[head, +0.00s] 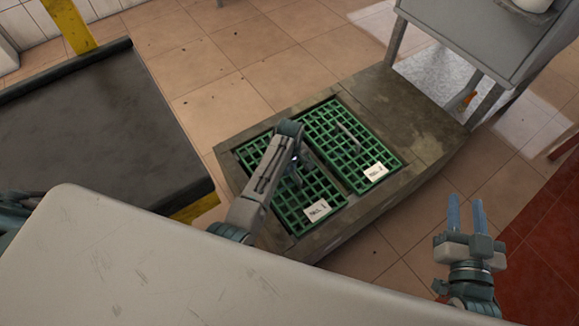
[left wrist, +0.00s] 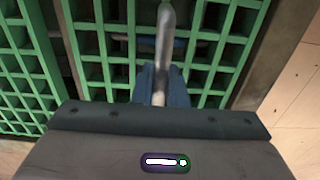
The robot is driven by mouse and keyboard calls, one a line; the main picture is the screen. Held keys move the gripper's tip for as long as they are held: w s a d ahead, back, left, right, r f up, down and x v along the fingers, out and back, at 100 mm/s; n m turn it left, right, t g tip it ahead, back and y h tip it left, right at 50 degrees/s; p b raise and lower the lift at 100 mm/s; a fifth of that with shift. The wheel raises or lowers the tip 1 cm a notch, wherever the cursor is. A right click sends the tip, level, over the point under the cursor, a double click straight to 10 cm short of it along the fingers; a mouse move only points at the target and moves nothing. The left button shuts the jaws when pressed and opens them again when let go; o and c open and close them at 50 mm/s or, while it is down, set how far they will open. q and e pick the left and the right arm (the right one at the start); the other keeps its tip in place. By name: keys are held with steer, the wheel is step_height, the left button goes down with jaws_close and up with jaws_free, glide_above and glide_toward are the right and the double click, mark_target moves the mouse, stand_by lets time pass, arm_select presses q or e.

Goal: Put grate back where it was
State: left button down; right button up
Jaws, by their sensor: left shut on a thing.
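Two green grates lie side by side in a dark stone-like block on the floor. The left grate (head: 288,205) has a white label ending in "1". The right grate (head: 335,120) has a label ending in "2" and a grey handle of its own. My left gripper (head: 297,178) is over the left grate, partly hidden by its arm. In the left wrist view its blue fingers (left wrist: 160,85) are shut on the left grate's grey bar handle (left wrist: 165,40). I cannot tell whether this grate sits flush. My right gripper (head: 467,212) is open and empty, right of the block.
A black, yellow-edged platform (head: 90,130) is at the left. A grey metal table (head: 490,35) stands at the back right beyond the block (head: 415,105). A pale surface (head: 200,270) fills the front. Tiled floor (head: 245,55) is clear behind the grates.

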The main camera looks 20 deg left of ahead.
arm_select(q)
steer(key=shift+w+f, duration=0.1)
steer(key=shift+f, duration=0.2)
arm_select(e)
steer(key=shift+r, duration=0.1)
arm_select(q)
steer(key=c, duration=1.5)
jaws_free()
steer(key=shift+o, duration=0.2)
